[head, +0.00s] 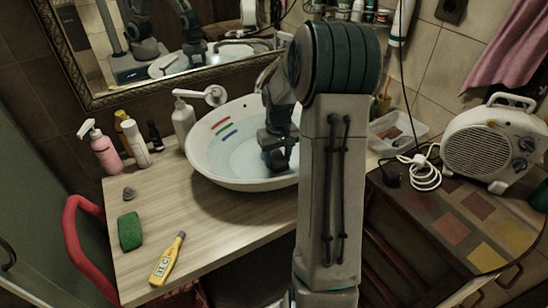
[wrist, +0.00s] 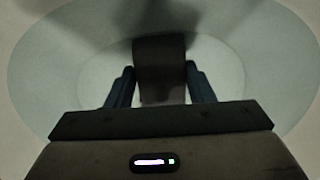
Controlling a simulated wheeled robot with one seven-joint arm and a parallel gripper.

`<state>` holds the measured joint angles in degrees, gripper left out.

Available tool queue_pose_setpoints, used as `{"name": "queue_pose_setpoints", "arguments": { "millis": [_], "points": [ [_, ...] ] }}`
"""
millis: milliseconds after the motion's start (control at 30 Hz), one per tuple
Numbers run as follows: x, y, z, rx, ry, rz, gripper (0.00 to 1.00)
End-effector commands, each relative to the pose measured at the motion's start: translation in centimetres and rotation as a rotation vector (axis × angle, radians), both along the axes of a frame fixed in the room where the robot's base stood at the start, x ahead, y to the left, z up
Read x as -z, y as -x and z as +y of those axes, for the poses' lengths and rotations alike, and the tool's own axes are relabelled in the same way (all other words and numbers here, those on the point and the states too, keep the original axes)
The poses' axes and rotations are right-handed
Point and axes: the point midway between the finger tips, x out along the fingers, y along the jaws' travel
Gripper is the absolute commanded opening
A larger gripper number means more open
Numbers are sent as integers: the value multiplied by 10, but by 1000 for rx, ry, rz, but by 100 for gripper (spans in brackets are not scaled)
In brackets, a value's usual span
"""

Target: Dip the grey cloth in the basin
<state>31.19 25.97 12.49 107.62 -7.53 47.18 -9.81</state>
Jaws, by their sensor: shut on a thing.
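The white oval basin (head: 205,160) sits on the wooden counter and holds pale, clear water (head: 245,158). My gripper (head: 277,144) points down inside the basin, right of its middle, partly hidden by my arm. It is shut on a dark grey-brown, block-shaped piece, which I take to be the grey cloth (head: 275,161). In the wrist view the cloth (wrist: 160,52) stands between the two fingers of my gripper (wrist: 159,75), with the basin (wrist: 35,65) around it. The cloth is low over or in the water; I cannot tell whether it is under the surface.
A soap dispenser (head: 183,118), pink spray bottle (head: 104,150), green sponge (head: 130,231), small grey lump (head: 129,194) and yellow thermometer-like device (head: 167,260) stand or lie on the counter's left. A mirror (head: 170,45) is behind. A white heater (head: 490,143) stands right.

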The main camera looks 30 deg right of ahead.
Motion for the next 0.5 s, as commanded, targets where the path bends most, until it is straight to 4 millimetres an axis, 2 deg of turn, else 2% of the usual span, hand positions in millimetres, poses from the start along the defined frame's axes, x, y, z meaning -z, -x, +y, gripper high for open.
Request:
{"name": "queue_pose_setpoints", "arguments": {
  "millis": [200,500],
  "points": [
    [0,0,-7,1,0,0,30],
    [-3,0,-7,1,0,0,30]
  ]
}}
